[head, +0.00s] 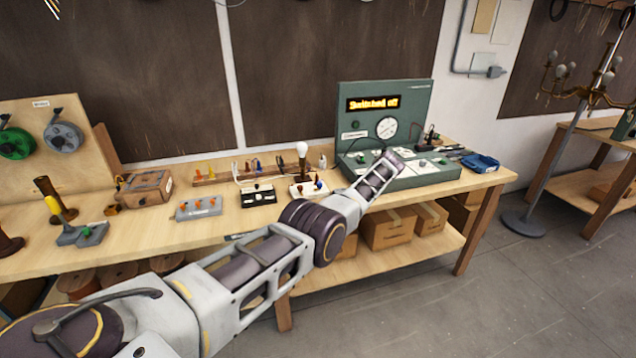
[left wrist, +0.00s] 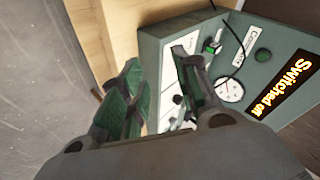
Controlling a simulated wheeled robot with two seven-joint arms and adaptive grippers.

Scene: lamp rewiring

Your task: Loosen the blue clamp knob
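A small blue knob (head: 319,184) shows on the white base with the upright bulb (head: 302,150) on the bench; it is too small to tell whether it is the clamp knob. My left arm crosses the head view from the lower left. My left gripper (head: 390,160) is over the front of the green test console (head: 408,103), right of the bulb base. In the left wrist view my left gripper (left wrist: 155,72) has its two fingers apart, with the console face behind them and nothing seen between them. No blue knob shows there. My right gripper is out of view.
The console display (head: 372,103) reads "Switched off". A blue case (head: 480,162) lies at the bench's right end. A grey block with orange knobs (head: 198,207) and a wooden box (head: 145,188) stand further left. Cardboard boxes (head: 388,228) sit on the lower shelf.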

